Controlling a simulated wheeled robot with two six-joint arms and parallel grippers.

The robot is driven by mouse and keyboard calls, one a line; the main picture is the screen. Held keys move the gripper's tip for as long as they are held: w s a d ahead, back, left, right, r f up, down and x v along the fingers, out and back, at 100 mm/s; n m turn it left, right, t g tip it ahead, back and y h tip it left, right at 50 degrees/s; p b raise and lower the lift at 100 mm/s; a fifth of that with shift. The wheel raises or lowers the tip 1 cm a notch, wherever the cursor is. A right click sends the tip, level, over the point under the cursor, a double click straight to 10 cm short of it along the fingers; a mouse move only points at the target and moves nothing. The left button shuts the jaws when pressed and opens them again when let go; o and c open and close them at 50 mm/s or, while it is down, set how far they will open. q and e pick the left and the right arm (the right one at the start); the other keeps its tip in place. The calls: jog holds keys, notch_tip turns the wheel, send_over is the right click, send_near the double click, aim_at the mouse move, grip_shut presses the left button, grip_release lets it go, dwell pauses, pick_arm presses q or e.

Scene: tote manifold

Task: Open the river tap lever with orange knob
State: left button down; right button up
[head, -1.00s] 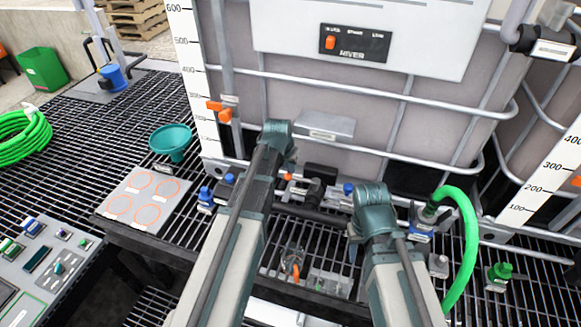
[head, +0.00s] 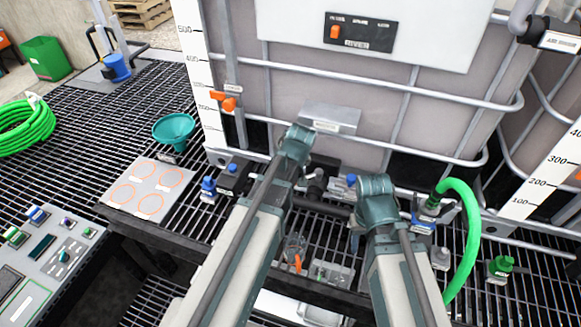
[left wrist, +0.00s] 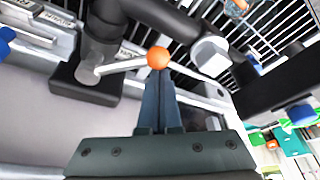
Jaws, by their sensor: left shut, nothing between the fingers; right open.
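In the left wrist view the orange knob (left wrist: 158,57) sits at the end of a pale lever (left wrist: 120,66), which runs left to a dark valve body (left wrist: 97,50). My left gripper (left wrist: 160,84) is shut and empty, its fingertips right at the knob; I cannot tell whether they touch it. In the head view my left wrist hides the knob and the left fingers. The black tap fitting (head: 316,186) shows just right of that wrist, below the tank labelled RIVER (head: 361,32). My right gripper (head: 356,238) is open over the grating, mostly hidden by its wrist.
A green hose (head: 472,245) curves up at the right. Blue-topped fittings (head: 208,188) stand along the tank's foot. A small fitting with an orange handle (head: 297,260) lies between my arms. A teal funnel (head: 173,131) and a control panel (head: 48,258) are at the left.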

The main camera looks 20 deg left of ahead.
pick_arm(q)
jog(key=s+n, duration=0.1)
jog(key=d+n, duration=0.1)
jog(key=shift+s+d+n+g+y, duration=0.3)
jog(key=shift+s+n+g+y, duration=0.1)
jog(key=d+n, duration=0.1)
jog(key=s+n, duration=0.1)
jog(key=shift+d+n+g, duration=0.3)
jog(key=shift+d, duration=0.05)
jog(key=shift+s+d+n+g+y, duration=0.35)
jog(key=shift+d+n, duration=0.35)
jog(key=shift+n, duration=0.3)
jog(key=shift+s+d, duration=0.25)
jog(key=shift+d, duration=0.35)
jog(key=shift+r, duration=0.1)
